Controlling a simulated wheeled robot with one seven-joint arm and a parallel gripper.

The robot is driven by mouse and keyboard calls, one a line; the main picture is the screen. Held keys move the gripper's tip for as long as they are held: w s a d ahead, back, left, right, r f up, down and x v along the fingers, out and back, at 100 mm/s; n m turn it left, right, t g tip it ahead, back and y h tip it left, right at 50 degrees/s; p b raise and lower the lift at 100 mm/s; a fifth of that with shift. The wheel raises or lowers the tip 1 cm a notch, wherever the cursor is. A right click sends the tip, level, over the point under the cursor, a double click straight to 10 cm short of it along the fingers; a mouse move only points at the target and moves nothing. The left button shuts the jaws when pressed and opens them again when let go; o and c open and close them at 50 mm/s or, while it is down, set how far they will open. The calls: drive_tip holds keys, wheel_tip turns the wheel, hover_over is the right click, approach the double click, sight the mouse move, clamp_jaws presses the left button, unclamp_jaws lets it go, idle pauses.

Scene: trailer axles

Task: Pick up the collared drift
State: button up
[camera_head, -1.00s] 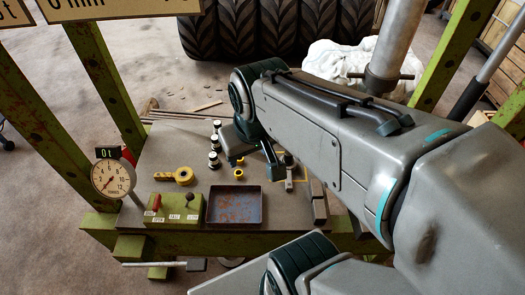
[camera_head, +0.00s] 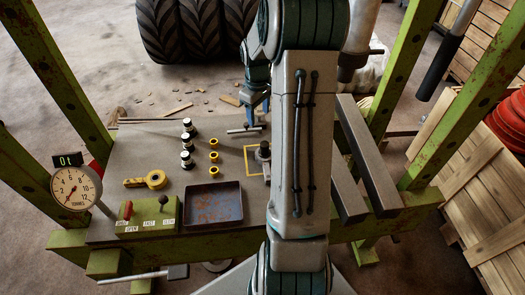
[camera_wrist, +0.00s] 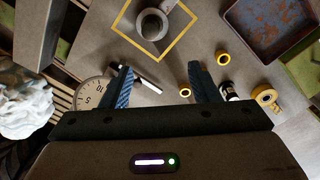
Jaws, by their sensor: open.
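The collared drift, as far as I can tell, is the short metal rod (camera_head: 245,130) lying on the grey bench top beyond the yellow square. In the wrist view the rod (camera_wrist: 149,83) has bright ends and a darker band. My gripper (camera_head: 257,106) hangs over the far part of the bench, close to the rod. In the wrist view my gripper (camera_wrist: 162,80) has its blue fingers spread wide with nothing held. The rod shows between the fingers, nearer the left one, and lies below them. The left finger partly overlaps its near side.
A dark upright fixture (camera_head: 263,153) stands in the yellow square.

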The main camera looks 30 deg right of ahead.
drive_tip(key=d+f, duration=0.1)
drive_tip(key=f, duration=0.6)
drive_tip(key=d+f, duration=0.1)
drive_tip(key=f, duration=0.2)
drive_tip(key=shift+w+d+f+p, duration=0.25)
drive_tip(key=shift+d+f+p, duration=0.05)
drive_tip(key=shift+f, duration=0.1)
drive_tip(key=shift+s+a+f+p, duration=0.1)
drive_tip(key=shift+f+p, duration=0.15)
drive_tip(key=shift+f, duration=0.8)
drive_tip(key=shift+s+d+f+p, duration=0.1)
drive_tip(key=shift+f+p, duration=0.1)
drive_tip(key=shift+f, duration=0.85)
drive_tip(key=shift+s+a+f+p, duration=0.1)
drive_tip(key=shift+f+p, duration=0.15)
drive_tip(key=shift+f, duration=0.8)
drive_tip(key=c, duration=1.2)
drive_tip(key=shift+r, duration=0.2)
